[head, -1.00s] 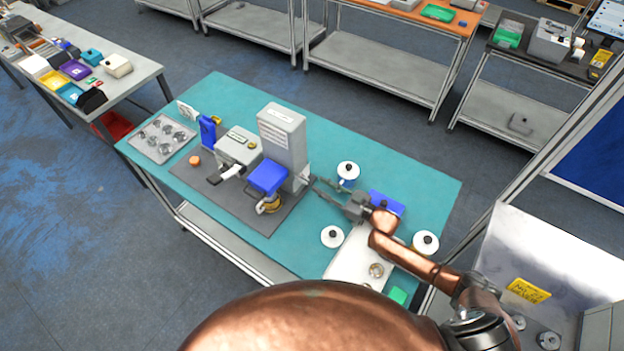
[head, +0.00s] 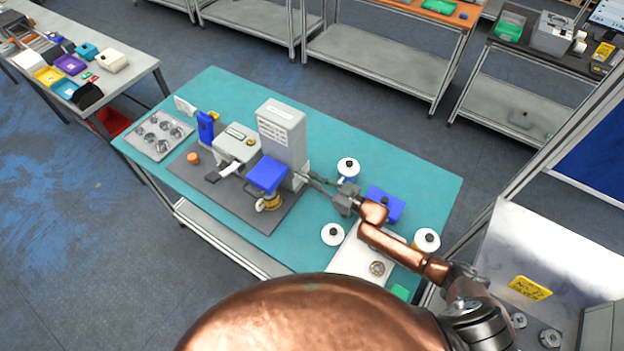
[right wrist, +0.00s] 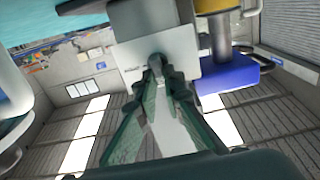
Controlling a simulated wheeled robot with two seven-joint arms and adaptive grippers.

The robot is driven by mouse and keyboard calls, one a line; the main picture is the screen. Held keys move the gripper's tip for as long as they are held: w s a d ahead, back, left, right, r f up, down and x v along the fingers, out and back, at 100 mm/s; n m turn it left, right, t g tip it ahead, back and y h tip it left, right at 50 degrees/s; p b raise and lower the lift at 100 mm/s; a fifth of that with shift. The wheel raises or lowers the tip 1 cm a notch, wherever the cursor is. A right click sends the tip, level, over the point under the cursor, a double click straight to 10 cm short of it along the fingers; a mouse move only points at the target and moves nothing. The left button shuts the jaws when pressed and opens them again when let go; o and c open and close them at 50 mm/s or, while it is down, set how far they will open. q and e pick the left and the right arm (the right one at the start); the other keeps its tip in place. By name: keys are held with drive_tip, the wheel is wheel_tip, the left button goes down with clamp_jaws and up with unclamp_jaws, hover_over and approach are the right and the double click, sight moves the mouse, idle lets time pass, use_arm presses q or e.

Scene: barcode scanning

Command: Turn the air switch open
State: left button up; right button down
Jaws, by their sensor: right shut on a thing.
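The grey upright machine (head: 283,135) stands on a dark mat, with a blue block (head: 268,174) on its front. In the right wrist view, a small grey knob (right wrist: 155,60), which looks like the air switch, sits on a pale plate (right wrist: 130,45) of the machine. My right gripper (head: 303,179) reaches the machine's lower right side. In the right wrist view, its fingertips (right wrist: 158,72) close together on the knob, which they largely hide. How far the knob is turned cannot be told. My left gripper is not in view.
White-lidded containers (head: 348,167), a blue box (head: 385,204) and a white tray (head: 350,260) surround my right arm. A second grey device (head: 237,146) and a metal tray of parts (head: 158,136) are on the left. The teal table (head: 325,140) is clear behind the machine.

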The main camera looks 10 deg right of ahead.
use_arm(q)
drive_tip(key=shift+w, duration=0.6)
use_arm(e)
drive_tip(key=shift+m, duration=0.3)
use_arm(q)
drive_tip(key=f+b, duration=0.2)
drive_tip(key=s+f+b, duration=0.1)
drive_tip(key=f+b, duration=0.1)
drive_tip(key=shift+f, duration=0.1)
use_arm(e)
drive_tip(key=m, duration=1.1)
drive_tip(key=w+d+f+m, duration=0.1)
drive_tip(key=m, duration=0.5)
drive_tip(key=shift+f, duration=0.1)
drive_tip(key=shift+s+m, duration=0.1)
drive_tip(key=shift+m, duration=0.2)
